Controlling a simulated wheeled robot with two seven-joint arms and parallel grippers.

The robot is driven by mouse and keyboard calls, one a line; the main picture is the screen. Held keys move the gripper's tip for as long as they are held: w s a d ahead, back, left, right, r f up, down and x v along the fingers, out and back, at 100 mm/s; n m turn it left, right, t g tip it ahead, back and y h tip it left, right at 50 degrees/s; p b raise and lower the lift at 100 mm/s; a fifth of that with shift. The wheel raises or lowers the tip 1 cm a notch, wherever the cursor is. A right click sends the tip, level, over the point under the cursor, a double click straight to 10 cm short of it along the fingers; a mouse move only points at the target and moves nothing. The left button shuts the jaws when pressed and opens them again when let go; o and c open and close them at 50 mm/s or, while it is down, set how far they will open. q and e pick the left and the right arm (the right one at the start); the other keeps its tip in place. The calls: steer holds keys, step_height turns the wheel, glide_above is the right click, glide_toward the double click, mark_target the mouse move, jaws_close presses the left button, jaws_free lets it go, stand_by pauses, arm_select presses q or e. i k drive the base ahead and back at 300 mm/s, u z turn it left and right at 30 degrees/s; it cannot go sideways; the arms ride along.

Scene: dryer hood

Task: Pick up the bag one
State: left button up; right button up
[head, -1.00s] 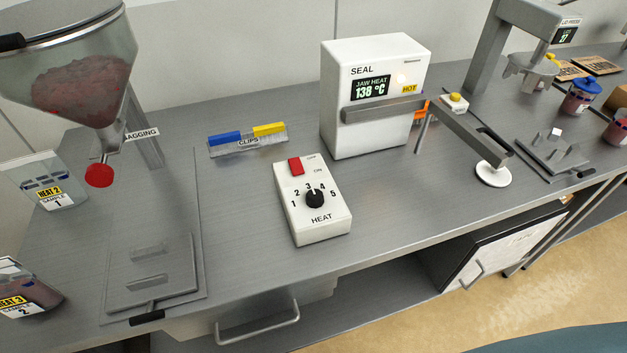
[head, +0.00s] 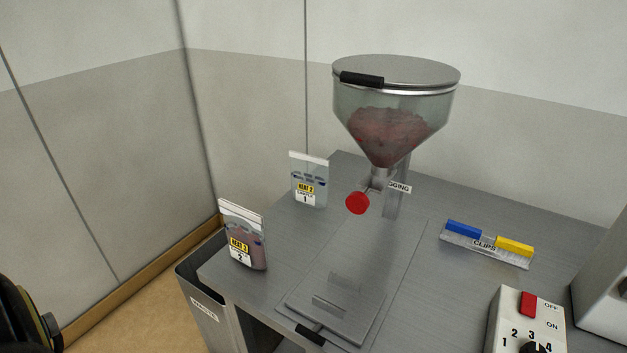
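Bag one (head: 310,180) is a clear pouch labelled "HEAT 2" and "SAMPLE 1". It stands upright near the back left of the bench and looks empty of red material. Bag two (head: 243,236), labelled "HEAT 3" and "2", stands nearer the front left corner and holds dark reddish contents. Neither of my grippers can be made out. A dark rounded shape is cut off at the lower left edge, and I cannot tell what it is.
A hopper (head: 390,125) of red material with a red knob (head: 357,203) stands right of bag one. A clip rack (head: 486,246) and heat control box (head: 527,320) are further right. A waste bin (head: 205,312) stands at the bench's left end.

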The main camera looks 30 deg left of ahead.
mark_target(310, 174)
steer(key=z, duration=2.15)
steer(key=k, duration=1.4)
steer(key=u, duration=1.7)
